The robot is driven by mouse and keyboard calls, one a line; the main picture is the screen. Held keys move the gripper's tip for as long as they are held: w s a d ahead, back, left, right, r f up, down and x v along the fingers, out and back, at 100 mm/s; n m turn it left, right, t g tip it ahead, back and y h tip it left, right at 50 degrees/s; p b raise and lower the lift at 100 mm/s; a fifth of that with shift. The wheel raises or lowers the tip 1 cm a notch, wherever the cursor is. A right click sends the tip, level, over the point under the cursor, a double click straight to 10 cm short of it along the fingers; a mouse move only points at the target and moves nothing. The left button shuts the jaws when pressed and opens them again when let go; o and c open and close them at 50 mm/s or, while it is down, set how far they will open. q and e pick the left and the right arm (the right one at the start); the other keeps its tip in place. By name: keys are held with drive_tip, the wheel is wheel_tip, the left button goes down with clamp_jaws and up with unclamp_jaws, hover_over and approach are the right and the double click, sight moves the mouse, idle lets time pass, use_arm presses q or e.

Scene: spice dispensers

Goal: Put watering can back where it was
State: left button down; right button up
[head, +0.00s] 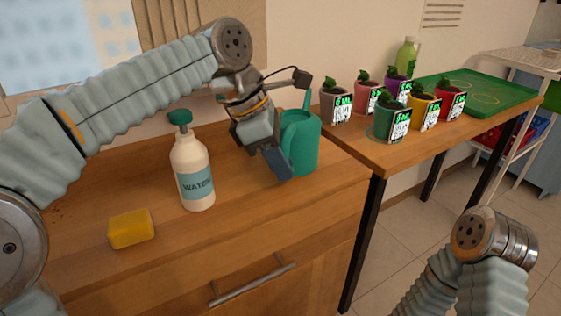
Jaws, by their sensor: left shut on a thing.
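The watering can (301,143) is teal green and stands upright near the right end of the wooden cabinet top. My left gripper (276,160) is at its left side, shut on it. The gripper and wrist hide part of the can's left side. Whether the can's base touches the wood is hard to tell. My right arm shows at the lower right, but its gripper is out of the picture.
A white bottle labelled WATER (192,171) and a yellow sponge (131,229) stand left on the cabinet top (75,190). Several potted plants, including a green pot (388,123), a green bottle (405,58) and a green tray (470,95) are on the right table (360,153).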

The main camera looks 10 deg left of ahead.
use_arm(q)
drive_tip(key=c, duration=1)
unclamp_jaws()
drive_tip(key=shift+f, duration=0.1)
drive_tip(key=w+p+v, duration=0.1)
drive_tip(key=p+v, duration=0.2)
drive_tip(key=v, duration=0.9)
drive_tip(key=shift+s, duration=0.45)
